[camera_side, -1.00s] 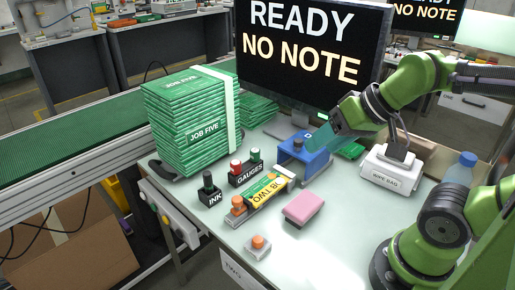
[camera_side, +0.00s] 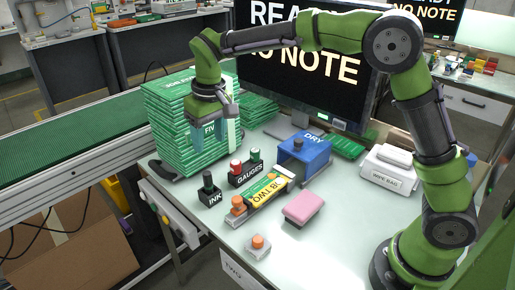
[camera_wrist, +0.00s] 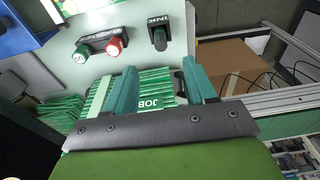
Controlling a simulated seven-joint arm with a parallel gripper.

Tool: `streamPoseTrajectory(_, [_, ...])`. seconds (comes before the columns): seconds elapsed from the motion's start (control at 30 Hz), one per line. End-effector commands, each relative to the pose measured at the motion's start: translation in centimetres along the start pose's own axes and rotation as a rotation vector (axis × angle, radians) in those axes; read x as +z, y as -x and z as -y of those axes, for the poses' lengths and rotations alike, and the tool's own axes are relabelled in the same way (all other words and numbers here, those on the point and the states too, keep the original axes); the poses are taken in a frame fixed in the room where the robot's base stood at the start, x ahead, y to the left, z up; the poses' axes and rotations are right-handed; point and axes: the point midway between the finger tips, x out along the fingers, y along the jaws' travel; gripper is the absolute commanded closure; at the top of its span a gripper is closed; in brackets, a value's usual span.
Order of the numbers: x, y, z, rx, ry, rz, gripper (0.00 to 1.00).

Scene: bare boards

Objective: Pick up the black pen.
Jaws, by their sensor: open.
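A black, upright pen-like piece (camera_side: 208,180) stands in the small black block marked INK (camera_side: 210,197), near the table's left edge. The piece also shows in the wrist view (camera_wrist: 160,40), beyond my fingertips and near the top. My gripper (camera_side: 210,135) points down at the front of the tall stack of green packets (camera_side: 165,125), behind and above the INK block. In the wrist view, my two teal fingers (camera_wrist: 160,82) are apart, with green packets and a JOB label visible between them. Nothing is seen held. Whether the fingers touch the stack I cannot tell.
A GAUGES block (camera_side: 245,175) with red and green pieces stands right of the INK block. The front right tabletop is clear.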

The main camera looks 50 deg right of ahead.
Motion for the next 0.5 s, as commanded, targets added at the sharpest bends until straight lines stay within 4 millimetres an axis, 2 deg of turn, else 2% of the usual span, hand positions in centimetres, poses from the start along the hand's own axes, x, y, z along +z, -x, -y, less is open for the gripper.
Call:
streamPoseTrajectory(0.07, [-1.1,0.8,0.1,0.011,0.002,-0.01,0.45])
streamPoseTrajectory(0.17, [-1.3,1.6,-0.1,0.017,-0.001,-0.011,0.45])
streamPoseTrajectory(0.27, [-1.0,0.2,-0.1,0.019,0.001,0.004,0.45])
streamPoseTrajectory(0.5, [-0.9,-4.9,-0.2,0.017,0.001,0.005,0.45])
